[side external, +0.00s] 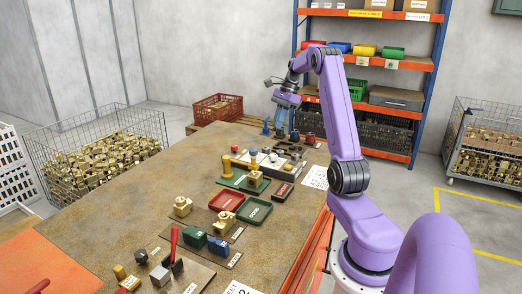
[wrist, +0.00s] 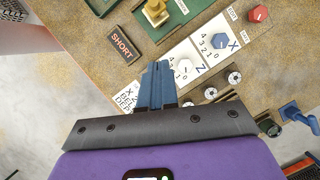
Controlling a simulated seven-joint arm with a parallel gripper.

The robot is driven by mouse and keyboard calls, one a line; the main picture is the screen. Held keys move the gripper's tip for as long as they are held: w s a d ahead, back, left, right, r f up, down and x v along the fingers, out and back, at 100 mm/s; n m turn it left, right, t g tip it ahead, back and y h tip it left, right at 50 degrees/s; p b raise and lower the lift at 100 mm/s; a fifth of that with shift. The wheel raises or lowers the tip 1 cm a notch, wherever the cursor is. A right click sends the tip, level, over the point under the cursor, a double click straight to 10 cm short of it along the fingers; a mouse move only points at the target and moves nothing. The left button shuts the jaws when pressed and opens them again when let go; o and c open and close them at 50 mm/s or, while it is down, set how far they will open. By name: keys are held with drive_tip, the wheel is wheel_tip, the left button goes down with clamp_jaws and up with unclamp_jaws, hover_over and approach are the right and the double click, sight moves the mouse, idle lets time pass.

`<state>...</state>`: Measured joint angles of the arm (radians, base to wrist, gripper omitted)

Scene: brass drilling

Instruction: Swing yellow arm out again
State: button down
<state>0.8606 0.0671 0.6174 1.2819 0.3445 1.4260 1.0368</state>
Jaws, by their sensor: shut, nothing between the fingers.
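My gripper (side external: 281,122) is at the far end of the bench in the side view, pointing down. In the wrist view its blue fingers (wrist: 158,84) are together and empty, above the bench beside the white Z dial (wrist: 183,67). A yellow post (side external: 227,164) stands at the green fixture plate (side external: 233,180), with a brass casting (side external: 255,179) on that plate. Small yellow parts show near the casting, but I cannot clearly make out the yellow arm or its angle. In the wrist view a brass casting (wrist: 155,12) sits on green at the top edge.
A blue X dial (wrist: 220,41) and red knob (wrist: 258,13) are right of the fingers. A SHORT tray (wrist: 122,45) lies left. A blue lever (wrist: 291,110) is at far right. Red tray (side external: 226,200) and green tray (side external: 254,210) lie nearer; the bench's left side is clear.

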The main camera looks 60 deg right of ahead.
approach(256, 163)
wheel_tip(256, 163, down, 4)
drive_tip(key=d, duration=0.3)
drive_tip(key=shift+w+a+f, duration=0.1)
drive_tip(key=shift+w+a, duration=0.1)
drive_tip(key=shift+a, duration=0.45)
drive_tip(key=shift+w+a+f, duration=0.1)
drive_tip(key=shift+w+a, duration=0.05)
drive_tip(key=shift+a, duration=0.45)
drive_tip(key=shift+w+a+f, duration=0.1)
drive_tip(key=shift+w+a, duration=0.1)
drive_tip(key=shift+a, duration=0.45)
drive_tip(key=shift+s+a+m+t+h, duration=0.15)
drive_tip(key=shift+a+m+t+h, duration=0.2)
drive_tip(key=shift+a+m, duration=0.9)
drive_tip(key=w+a+m+t+h, duration=0.1)
drive_tip(key=w+a+m+h, duration=0.1)
drive_tip(key=w+a+m, duration=0.5)
drive_tip(key=shift+w+a+m+t+h, duration=0.4)
drive_tip(key=shift+a+m, duration=0.25)
drive_tip(key=shift+a, duration=2.15)
